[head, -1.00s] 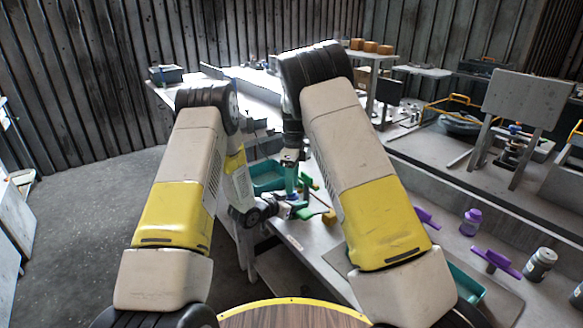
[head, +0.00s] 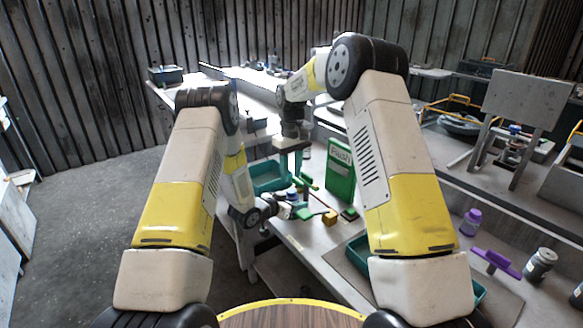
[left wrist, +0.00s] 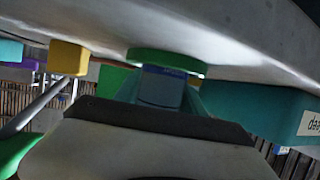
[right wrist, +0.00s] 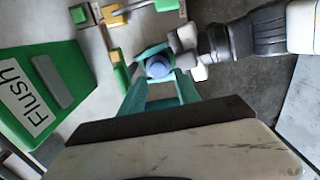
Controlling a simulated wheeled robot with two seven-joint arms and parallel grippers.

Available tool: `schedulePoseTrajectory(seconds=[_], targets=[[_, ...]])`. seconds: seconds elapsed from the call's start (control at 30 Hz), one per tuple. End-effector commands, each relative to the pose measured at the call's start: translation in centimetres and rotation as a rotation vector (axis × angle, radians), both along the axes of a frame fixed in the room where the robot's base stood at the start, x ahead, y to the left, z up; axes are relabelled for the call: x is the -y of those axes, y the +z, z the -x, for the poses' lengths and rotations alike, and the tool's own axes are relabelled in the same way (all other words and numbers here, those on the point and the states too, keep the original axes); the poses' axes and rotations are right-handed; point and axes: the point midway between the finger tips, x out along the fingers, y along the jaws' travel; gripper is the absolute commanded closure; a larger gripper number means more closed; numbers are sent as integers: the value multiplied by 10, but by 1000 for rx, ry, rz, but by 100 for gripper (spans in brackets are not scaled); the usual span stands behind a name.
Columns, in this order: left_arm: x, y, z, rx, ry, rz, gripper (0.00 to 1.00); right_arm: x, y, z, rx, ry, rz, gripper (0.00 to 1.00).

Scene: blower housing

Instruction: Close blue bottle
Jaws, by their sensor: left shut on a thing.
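The blue bottle (left wrist: 160,87) is between the teal fingers of my left gripper (left wrist: 158,90), which is shut on it. A green disc (left wrist: 166,61) lies against the bottle's end, on the table side. In the right wrist view the bottle shows from above as a round blue top (right wrist: 158,67); I cannot tell whether this is a cap or the open mouth. My right gripper (right wrist: 162,78) is open, its fingers apart with nothing seen held. In the head view the right gripper (head: 291,145) hangs above and behind the left gripper (head: 284,208).
A green box marked Flush (head: 340,172) stands right of the bottle. A green-handled tool (head: 306,181), a yellow block (head: 329,217) and a teal bin (head: 269,176) are close by. Purple things (head: 494,262) and a grey jar (head: 540,263) stand at the right.

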Motion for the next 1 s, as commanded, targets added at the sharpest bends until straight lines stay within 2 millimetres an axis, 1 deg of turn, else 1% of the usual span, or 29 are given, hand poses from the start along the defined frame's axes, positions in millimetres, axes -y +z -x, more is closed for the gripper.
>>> schedulePoseTrajectory(seconds=[0.03,0.1,0.23,0.4,0.67,0.77,0.83,1.0], targets=[[0,0,0,1,0,1,100,1,3,-2,7,80,-4,61],[0,0,0,1,0,1,100,0,7,-3,17,187,-6,61],[0,0,0,1,0,1,100,1,11,-5,28,315,-6,61],[0,0,0,1,0,1,100,1,13,-6,32,367,-5,61],[0,0,0,1,0,1,100,0,12,-6,32,366,-6,61],[0,0,0,1,0,1,100,1,7,-6,30,365,-6,61],[0,0,0,1,0,1,100,1,0,-6,29,365,-5,61],[0,0,0,1,0,1,100,1,-26,-6,28,365,-5,61]])
